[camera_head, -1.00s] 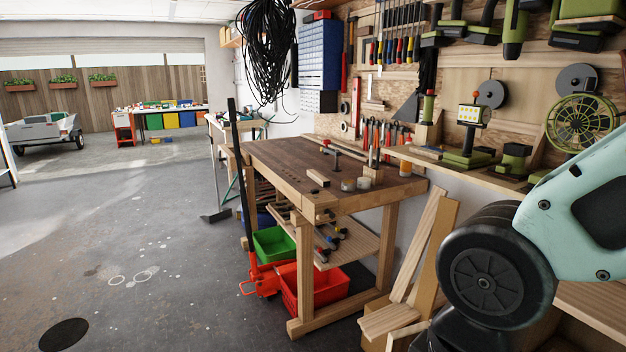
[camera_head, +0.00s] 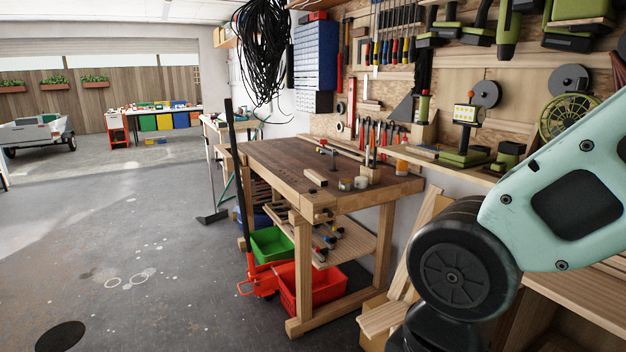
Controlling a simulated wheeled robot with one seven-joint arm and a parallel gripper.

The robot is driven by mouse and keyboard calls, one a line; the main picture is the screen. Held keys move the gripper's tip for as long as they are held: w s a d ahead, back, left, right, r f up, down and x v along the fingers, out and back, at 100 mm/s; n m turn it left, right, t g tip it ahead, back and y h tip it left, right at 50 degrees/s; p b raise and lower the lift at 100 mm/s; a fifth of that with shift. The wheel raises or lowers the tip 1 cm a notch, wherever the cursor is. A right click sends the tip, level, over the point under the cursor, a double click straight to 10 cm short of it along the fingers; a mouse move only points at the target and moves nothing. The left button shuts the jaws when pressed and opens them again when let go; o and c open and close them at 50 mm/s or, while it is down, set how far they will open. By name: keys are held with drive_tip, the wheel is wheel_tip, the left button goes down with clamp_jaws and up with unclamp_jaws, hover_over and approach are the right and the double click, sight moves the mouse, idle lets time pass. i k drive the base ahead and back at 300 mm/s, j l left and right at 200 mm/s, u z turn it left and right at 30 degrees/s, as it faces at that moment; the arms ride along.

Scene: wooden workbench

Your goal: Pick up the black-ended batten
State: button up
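I cannot pick out a batten with a black end in the head view. A short wooden block (camera_head: 316,177) lies on the dark top of the workbench (camera_head: 270,157). Pale wooden boards (camera_head: 418,248) lean upright at the right of the bench, partly hidden behind my arm. Long thin strips lie along the back of the bench, too small to tell their ends. My arm's pale green link and black joint fill the right side. My gripper is outside the view.
Small jars (camera_head: 345,184) and tools stand on the bench. A green bin (camera_head: 271,243) and a red bin (camera_head: 322,287) sit under it. A black-handled pallet jack (camera_head: 262,277) stands at its left end. The grey floor (camera_head: 140,230) at left is mostly open.

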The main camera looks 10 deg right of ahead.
sight(312, 175)
drive_tip(key=i+j, duration=0.1)
drive_tip(key=j, duration=0.45)
drive_tip(key=i+j+z, duration=0.1)
drive_tip(key=j, duration=0.45)
drive_tip(key=i+j, duration=0.1)
drive_tip(key=j, duration=0.45)
drive_tip(key=i+j+z, duration=0.15)
drive_tip(key=i+j, duration=0.5)
drive_tip(key=i+j+z, duration=0.2)
drive_tip(key=i+j, duration=0.55)
drive_tip(key=i, duration=0.55)
drive_tip(key=i+z, duration=0.15)
drive_tip(key=i, duration=0.55)
